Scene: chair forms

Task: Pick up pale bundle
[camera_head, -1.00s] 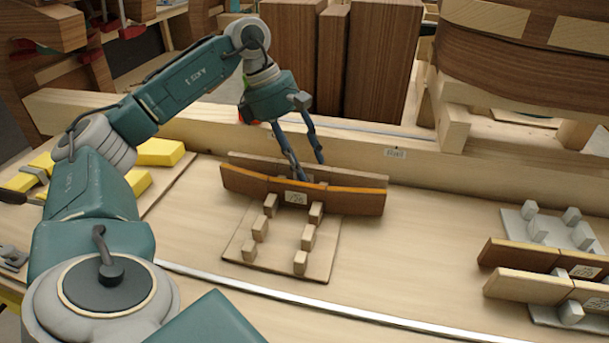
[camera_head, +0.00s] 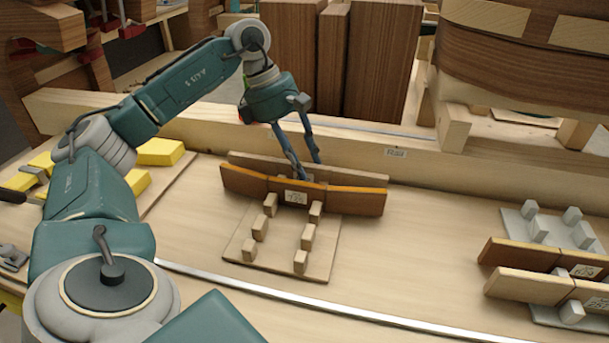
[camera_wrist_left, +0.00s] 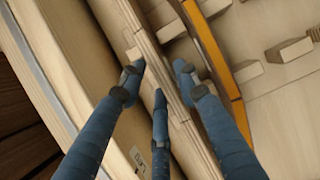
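The pale bundle (camera_head: 350,174) is a long stack of thin light wood strips standing on edge at the back of a small pegged wooden rack (camera_head: 285,262). A brown bundle with an orange top edge (camera_head: 350,197) stands in front of it and hides much of it. In the left wrist view the pale bundle (camera_wrist_left: 186,135) runs between my left gripper's fingers. My left gripper (camera_head: 309,170) points down over the bundle's middle, its fingers apart on either side of it. I cannot tell whether they touch it. My right gripper is out of view.
A long wooden beam (camera_head: 480,172) runs close behind the rack. A grey pegged rack (camera_head: 588,238) with brown and pale bundles is at the right. Yellow blocks (camera_head: 160,152) lie at the left. A metal strip (camera_head: 330,311) crosses the bench in front; the bench between the racks is clear.

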